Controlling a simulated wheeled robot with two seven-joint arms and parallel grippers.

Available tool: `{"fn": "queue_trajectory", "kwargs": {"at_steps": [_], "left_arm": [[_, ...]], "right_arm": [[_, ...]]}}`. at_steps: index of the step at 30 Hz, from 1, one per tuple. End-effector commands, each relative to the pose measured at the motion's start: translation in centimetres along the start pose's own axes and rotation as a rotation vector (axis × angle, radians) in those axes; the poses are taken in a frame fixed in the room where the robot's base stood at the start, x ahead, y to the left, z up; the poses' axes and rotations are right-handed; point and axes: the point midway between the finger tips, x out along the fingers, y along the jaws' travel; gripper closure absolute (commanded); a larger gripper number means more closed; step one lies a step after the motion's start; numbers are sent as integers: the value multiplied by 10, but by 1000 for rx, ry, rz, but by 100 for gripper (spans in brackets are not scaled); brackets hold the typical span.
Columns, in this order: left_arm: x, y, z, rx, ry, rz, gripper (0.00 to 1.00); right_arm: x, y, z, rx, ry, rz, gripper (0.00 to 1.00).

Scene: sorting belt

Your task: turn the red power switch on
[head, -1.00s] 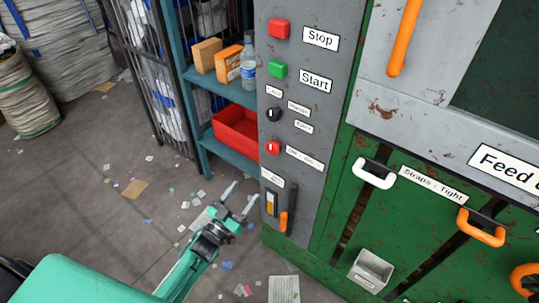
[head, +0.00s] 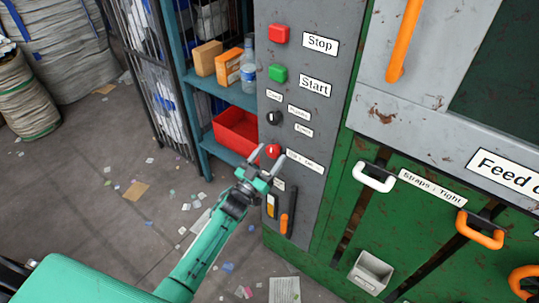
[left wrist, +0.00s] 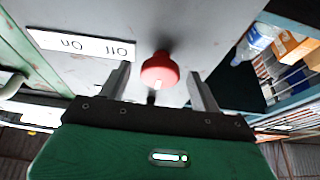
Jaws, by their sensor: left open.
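The red power switch (head: 273,151) is a round red knob with a white mark, on the grey control panel (head: 300,62). Its label beside it is partly covered in the head view; in the left wrist view the label (left wrist: 82,45) reads Off and On, upside down. My left gripper (head: 267,158) is open in front of the knob. In the left wrist view the knob (left wrist: 160,70) sits between the two spread fingers, which do not visibly touch it. Its white mark points toward the gripper in that view. My right gripper is not in view.
Above the knob are a black selector knob (head: 275,117), a green Start button (head: 278,73) and a red Stop button (head: 279,34). An orange lever (head: 284,223) is below. A shelf with a red bin (head: 236,130) stands close on the left.

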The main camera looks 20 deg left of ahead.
Motion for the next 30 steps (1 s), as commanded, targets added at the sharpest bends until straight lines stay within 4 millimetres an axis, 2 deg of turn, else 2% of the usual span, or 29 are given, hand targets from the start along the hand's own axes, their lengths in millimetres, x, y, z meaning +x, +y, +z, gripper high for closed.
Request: {"fn": "queue_trajectory", "kwargs": {"at_steps": [11, 15, 18, 30], "left_arm": [[5, 0, 0, 0, 0, 0, 36], [5, 0, 0, 0, 0, 0, 63], [5, 0, 0, 0, 0, 0, 79], [5, -1, 0, 69, 0, 29, 79]], "right_arm": [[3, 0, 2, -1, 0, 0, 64], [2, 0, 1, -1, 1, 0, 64], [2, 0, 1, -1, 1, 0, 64], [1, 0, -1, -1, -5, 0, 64]]}}
